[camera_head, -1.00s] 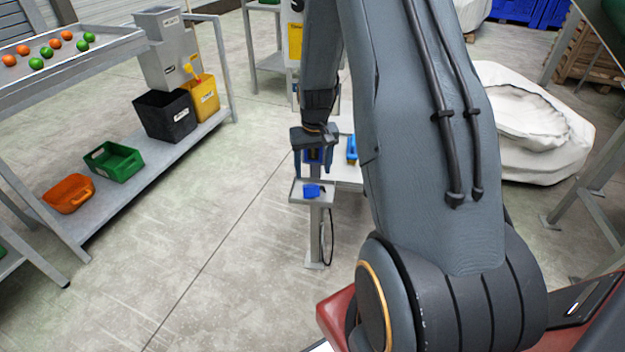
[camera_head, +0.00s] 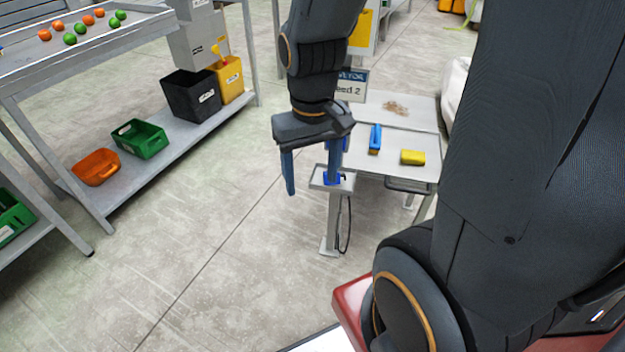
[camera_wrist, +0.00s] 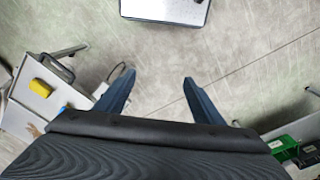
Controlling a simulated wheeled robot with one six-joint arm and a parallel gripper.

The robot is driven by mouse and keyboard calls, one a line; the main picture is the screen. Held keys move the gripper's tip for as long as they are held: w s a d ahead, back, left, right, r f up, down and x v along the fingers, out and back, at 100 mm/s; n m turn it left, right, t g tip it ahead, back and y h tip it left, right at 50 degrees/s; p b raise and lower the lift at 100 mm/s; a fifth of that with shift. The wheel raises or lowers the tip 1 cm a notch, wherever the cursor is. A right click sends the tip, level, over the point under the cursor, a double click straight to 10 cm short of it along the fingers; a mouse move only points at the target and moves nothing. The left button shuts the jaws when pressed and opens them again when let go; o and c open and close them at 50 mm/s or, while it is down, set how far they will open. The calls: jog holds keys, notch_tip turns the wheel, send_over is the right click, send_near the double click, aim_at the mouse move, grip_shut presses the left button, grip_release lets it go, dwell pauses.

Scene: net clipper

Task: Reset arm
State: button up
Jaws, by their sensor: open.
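My gripper (camera_head: 311,178) hangs in front of the small table in the head view, fingers pointing down, apart and with nothing between them. In the wrist view my gripper (camera_wrist: 157,88) also shows two spread blue fingers over bare floor. A small tray (camera_head: 318,183) with a blue item (camera_head: 334,179) on it is just behind and right of the fingers, on a post. It is partly hidden by the right finger.
The table (camera_head: 425,120) holds a blue tool (camera_head: 375,138), a yellow block (camera_head: 412,157) and a brown pile (camera_head: 396,108). At left, a shelf rack carries a green bin (camera_head: 139,138), an orange bin (camera_head: 96,167), a black bin (camera_head: 191,95) and a yellow bin (camera_head: 229,79). The floor between is clear.

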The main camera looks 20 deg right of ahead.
jog(key=shift+s+a+r, duration=0.1)
jog(key=shift+s+a, duration=0.15)
jog(key=shift+s, duration=0.3)
jog(key=shift+s+a+r, duration=0.1)
jog(key=shift+s+a, duration=0.1)
jog(key=shift+s, duration=0.3)
jog(key=shift+d, duration=0.15)
